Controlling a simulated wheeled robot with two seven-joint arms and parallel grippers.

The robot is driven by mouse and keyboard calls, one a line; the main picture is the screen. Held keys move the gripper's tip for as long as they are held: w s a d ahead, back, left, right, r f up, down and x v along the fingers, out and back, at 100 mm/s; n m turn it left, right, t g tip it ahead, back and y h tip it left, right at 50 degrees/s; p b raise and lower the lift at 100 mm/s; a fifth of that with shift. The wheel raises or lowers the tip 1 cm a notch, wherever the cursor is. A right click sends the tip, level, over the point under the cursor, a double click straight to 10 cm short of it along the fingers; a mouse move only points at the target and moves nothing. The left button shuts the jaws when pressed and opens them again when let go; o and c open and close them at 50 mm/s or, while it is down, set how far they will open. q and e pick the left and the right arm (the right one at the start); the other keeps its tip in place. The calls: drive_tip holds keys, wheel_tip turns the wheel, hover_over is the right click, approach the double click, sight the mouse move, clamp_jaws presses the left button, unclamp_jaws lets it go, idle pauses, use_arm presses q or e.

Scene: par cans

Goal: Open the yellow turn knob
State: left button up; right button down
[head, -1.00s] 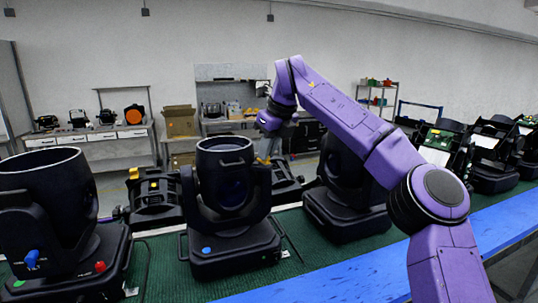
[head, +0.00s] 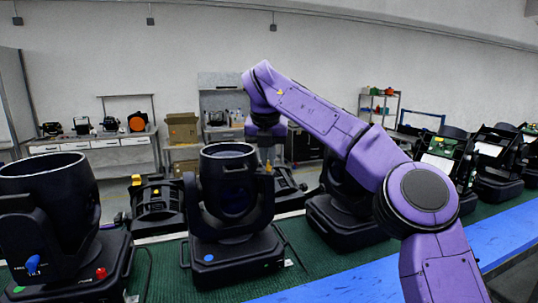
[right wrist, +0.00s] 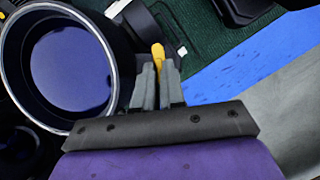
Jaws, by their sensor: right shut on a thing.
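The yellow turn knob (right wrist: 158,53) shows in the right wrist view as a small upright lever between my fingertips. It sits on the side of a black par can (head: 228,205), whose round lens opening (right wrist: 70,65) fills the left of the wrist view. My right gripper (right wrist: 157,74) is shut on the yellow knob, with both grey fingers close about it. In the head view my right gripper (head: 267,155) points down at the right side of the middle can, and the knob shows only as a tiny yellow spot. My left gripper is not in view.
Another par can (head: 45,200) with a blue knob (head: 33,264) and a red knob (head: 101,273) stands at the left. A third can (head: 345,210) stands behind my right arm. The green mat (head: 305,275) and blue edge (head: 350,280) are clear in front.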

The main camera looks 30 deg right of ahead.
drive_tip(key=shift+f+m+g, duration=0.15)
drive_tip(key=shift+m+g, duration=0.15)
drive_tip(key=shift+m, duration=0.5)
drive_tip(key=c, duration=1.2)
unclamp_jaws()
drive_tip(key=shift+w, duration=0.1)
drive_tip(key=shift+w+d+f, duration=0.1)
drive_tip(key=shift+w+d, duration=0.05)
drive_tip(key=p+v, duration=0.3)
drive_tip(key=v, duration=0.7)
drive_tip(key=shift+a+r, duration=0.2)
drive_tip(key=shift+r, duration=0.05)
drive_tip(key=shift+f, duration=0.1)
